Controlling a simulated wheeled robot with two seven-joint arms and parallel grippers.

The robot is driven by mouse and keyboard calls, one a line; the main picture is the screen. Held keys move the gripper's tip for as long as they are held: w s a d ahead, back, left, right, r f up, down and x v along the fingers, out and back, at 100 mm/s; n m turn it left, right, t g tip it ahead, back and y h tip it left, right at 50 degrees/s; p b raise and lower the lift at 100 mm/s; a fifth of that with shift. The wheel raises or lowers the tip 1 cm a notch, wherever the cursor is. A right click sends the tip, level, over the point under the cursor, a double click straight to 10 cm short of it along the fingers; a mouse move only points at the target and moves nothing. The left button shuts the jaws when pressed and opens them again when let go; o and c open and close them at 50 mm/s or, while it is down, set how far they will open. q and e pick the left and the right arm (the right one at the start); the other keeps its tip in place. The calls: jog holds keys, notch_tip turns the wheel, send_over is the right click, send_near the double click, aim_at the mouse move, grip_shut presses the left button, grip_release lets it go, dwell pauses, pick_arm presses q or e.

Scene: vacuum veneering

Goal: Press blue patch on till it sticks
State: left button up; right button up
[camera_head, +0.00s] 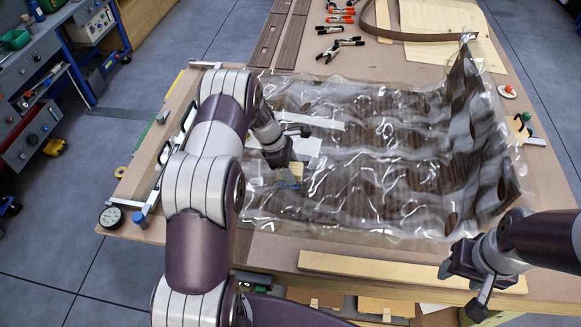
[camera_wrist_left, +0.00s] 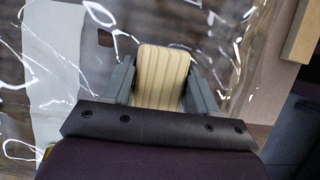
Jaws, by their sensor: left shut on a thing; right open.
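A clear wrinkled plastic bag (camera_head: 400,205) covers dark wood veneer on the table. My left gripper (camera_head: 288,174) is low over the bag's left part, shut on a pale ribbed block (camera_wrist_left: 161,76). Only a small tan part of the block (camera_head: 297,170) shows in the head view. A small bluish area (camera_head: 286,181) shows just under the left gripper; it may be the blue patch, mostly hidden. I cannot tell whether the block presses on it. My right gripper (camera_head: 465,285) is open and empty at the table's front right.
A wooden strip (camera_head: 390,268) lies along the front edge. Whitish strips (camera_head: 315,122) lie beside the left gripper. A round gauge (camera_head: 111,217) and a clamp bar (camera_head: 165,165) are at the left; several spring clamps (camera_head: 340,18) are at the back.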

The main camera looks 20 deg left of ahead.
pick_arm(q)
jog(key=shift+f+b, duration=0.3)
jog(key=shift+f, duration=0.05)
dwell(0.4)
dwell(1.1)
notch_tip(320, 180, up, 6)
jog(key=p, duration=0.4)
jog(key=shift+r+p, duration=0.1)
jog(key=shift+p, duration=0.3)
jog(key=shift+m, duration=0.3)
